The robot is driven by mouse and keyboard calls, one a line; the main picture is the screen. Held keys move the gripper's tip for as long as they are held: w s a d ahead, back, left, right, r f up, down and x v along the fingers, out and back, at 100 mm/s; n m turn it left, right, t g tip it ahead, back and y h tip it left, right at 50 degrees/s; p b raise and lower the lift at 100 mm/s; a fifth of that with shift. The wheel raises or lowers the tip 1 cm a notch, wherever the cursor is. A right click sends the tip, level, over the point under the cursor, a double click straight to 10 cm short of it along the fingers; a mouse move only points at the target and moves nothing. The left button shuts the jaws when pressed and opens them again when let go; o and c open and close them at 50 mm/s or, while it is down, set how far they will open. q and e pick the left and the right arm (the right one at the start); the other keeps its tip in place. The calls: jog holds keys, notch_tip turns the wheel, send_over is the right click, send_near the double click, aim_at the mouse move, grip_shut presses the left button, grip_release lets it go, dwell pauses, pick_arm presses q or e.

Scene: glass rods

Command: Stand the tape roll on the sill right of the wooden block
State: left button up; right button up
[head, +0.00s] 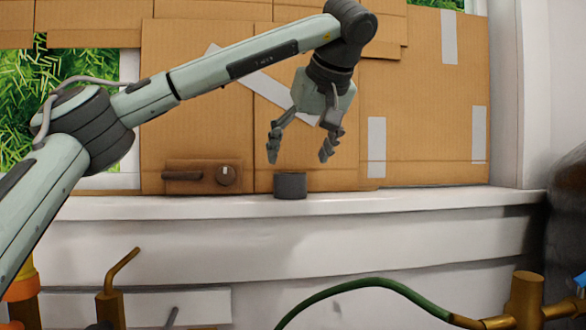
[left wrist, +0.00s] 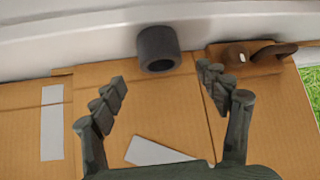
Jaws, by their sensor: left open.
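The dark grey tape roll (head: 290,187) stands on its flat end on the white sill (head: 400,200), to the right of the wooden block (head: 203,176) with a gap between them. In the left wrist view, the roll's hollow end (left wrist: 158,50) faces the camera. The wooden block, with a knob and a handle, also shows there (left wrist: 268,60). My left gripper (head: 299,157) is open and empty above the roll, fingers pointing down. The fingers look apart from the roll. My right gripper is in neither view.
Cardboard panels (head: 430,120) with grey tape strips cover the window behind the sill. The sill is clear right of the roll. Below are a green hose (head: 350,286) and brass pipes (head: 524,300). A dark rounded thing (head: 568,220) stands at the far right.

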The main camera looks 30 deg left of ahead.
pick_arm(q)
jog(key=shift+v, duration=2.2)
dwell(0.4)
